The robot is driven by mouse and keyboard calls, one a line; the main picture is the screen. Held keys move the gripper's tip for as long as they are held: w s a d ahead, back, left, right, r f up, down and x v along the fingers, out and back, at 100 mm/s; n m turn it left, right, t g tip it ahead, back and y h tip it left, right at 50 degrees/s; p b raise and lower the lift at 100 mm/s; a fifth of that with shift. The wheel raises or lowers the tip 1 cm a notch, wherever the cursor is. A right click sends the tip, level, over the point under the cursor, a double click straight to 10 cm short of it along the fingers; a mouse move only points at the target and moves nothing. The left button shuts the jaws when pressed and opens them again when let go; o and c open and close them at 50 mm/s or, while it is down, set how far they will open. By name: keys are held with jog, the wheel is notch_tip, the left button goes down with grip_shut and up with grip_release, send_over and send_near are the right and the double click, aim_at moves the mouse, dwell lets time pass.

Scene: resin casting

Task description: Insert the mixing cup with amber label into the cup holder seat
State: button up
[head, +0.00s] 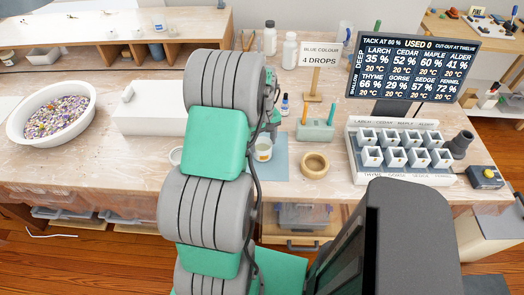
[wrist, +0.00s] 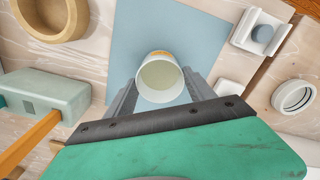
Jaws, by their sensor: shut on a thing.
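The mixing cup with amber label (wrist: 160,78) is pale, with an open top and an amber band near its rim. It also shows in the head view (head: 263,151), beside my arm. My gripper (wrist: 160,90) is shut on the cup, with one grey finger on each side of it. The cup is over the blue mat (wrist: 195,40); I cannot tell whether it touches it. A round wooden ring with a hollow middle (head: 315,165), which looks like the cup holder seat, stands to the right of the cup. It is at the upper left in the wrist view (wrist: 74,24).
A green block with tools in it (head: 316,131) stands behind the wooden ring. A rack of small square cups (head: 400,176) is on the right. A white box (head: 150,112) and a bowl of beads (head: 14,125) are on the left. A sign (head: 318,53) stands at the back.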

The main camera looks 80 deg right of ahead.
jog(key=c, duration=0.4)
jog(key=shift+r+p, duration=2)
jog(key=shift+r, duration=1.15)
jog(key=shift+w, duration=0.1)
